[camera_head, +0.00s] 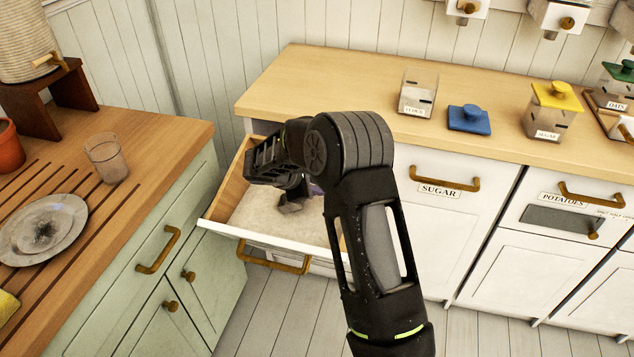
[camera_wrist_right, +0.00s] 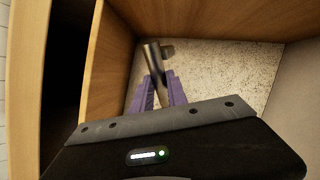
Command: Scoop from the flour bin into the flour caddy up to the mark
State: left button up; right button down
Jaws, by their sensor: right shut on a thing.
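The flour bin (camera_head: 246,233) is a pulled-out wooden drawer with a white front, holding pale flour (camera_head: 262,205). My right gripper (camera_head: 314,189) is down inside it, mostly hidden behind my own arm. In the right wrist view its purple fingers (camera_wrist_right: 163,90) are shut on a grey metal scoop (camera_wrist_right: 154,60). The scoop (camera_head: 291,206) is low at the flour; how much it holds cannot be told. The clear flour caddy (camera_head: 417,91), labelled FLOUR, stands lidless on the counter and looks empty, with a dark mark on its side. My left gripper is not in view.
A blue lid (camera_head: 469,118) lies right of the flour caddy. A sugar caddy (camera_head: 548,111) with a yellow lid stands farther right. The left counter holds a glass (camera_head: 106,158) and a plate (camera_head: 40,230). The counter (camera_head: 330,80) left of the flour caddy is clear.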

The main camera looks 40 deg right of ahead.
notch_tip(320, 180, down, 5)
jog(key=b, duration=0.3)
notch_tip(320, 180, up, 18)
jog(key=s+d+m+t+y+p, duration=0.1)
jog(key=t+y+p, duration=0.1)
jog(key=p, duration=0.9)
jog(key=shift+s+d+r, duration=0.2)
jog(key=shift+s+d, duration=0.15)
jog(key=shift+s, duration=0.05)
jog(key=shift+r+p, duration=0.1)
jog(key=shift+p, duration=0.2)
